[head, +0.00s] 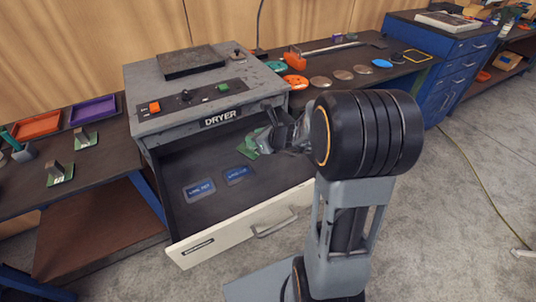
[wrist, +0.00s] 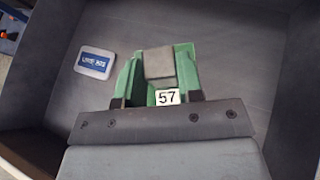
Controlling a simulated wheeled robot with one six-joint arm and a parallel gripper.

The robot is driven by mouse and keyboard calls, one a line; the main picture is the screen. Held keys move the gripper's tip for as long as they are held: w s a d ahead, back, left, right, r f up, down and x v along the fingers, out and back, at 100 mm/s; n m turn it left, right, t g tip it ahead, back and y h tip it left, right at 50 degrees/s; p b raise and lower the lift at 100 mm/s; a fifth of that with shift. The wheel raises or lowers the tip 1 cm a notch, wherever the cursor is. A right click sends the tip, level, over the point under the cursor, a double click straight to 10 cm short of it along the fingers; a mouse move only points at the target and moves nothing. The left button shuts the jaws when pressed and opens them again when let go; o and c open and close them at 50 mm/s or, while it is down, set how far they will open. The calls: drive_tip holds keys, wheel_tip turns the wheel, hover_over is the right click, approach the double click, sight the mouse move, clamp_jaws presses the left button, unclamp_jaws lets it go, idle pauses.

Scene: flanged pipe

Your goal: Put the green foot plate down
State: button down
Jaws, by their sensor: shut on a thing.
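The green foot plate (head: 246,148) is held over the open dryer drawer, at its back right. In the wrist view the green foot plate (wrist: 185,65) has a grey block in its middle and a white tag reading 57. My gripper (head: 266,137) is shut on it; in the wrist view my gripper (wrist: 157,98) has dark fingers on either side of the tag. Dark drawer floor shows around the plate. I cannot tell whether the plate touches the floor. The open drawer (head: 190,252) has a pale front with a handle.
Two blue-labelled cards (head: 199,190) lie on the drawer floor; one card (wrist: 94,62) shows left of the plate. The dryer (head: 215,95) stands behind the drawer. Similar green plates with grey blocks (head: 84,138) are on the left bench.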

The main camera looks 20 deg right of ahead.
drive_tip(key=shift+w+d+f, duration=0.55)
drive_tip(key=shift+d+f, duration=0.8)
drive_tip(key=shift+d, duration=0.2)
drive_tip(key=shift+w+d+f, duration=0.6)
drive_tip(key=shift+d+f, duration=0.8)
drive_tip(key=shift+d, duration=0.2)
drive_tip(key=shift+w+d+f, duration=0.55)
drive_tip(key=shift+d+f, duration=0.8)
drive_tip(key=shift+d, duration=0.2)
drive_tip(key=shift+f, duration=1.4)
drive_tip(key=shift+f, duration=0.1)
drive_tip(key=shift+f+b, duration=0.15)
drive_tip(key=shift+b, duration=0.25)
drive_tip(key=c, duration=0.8)
unclamp_jaws()
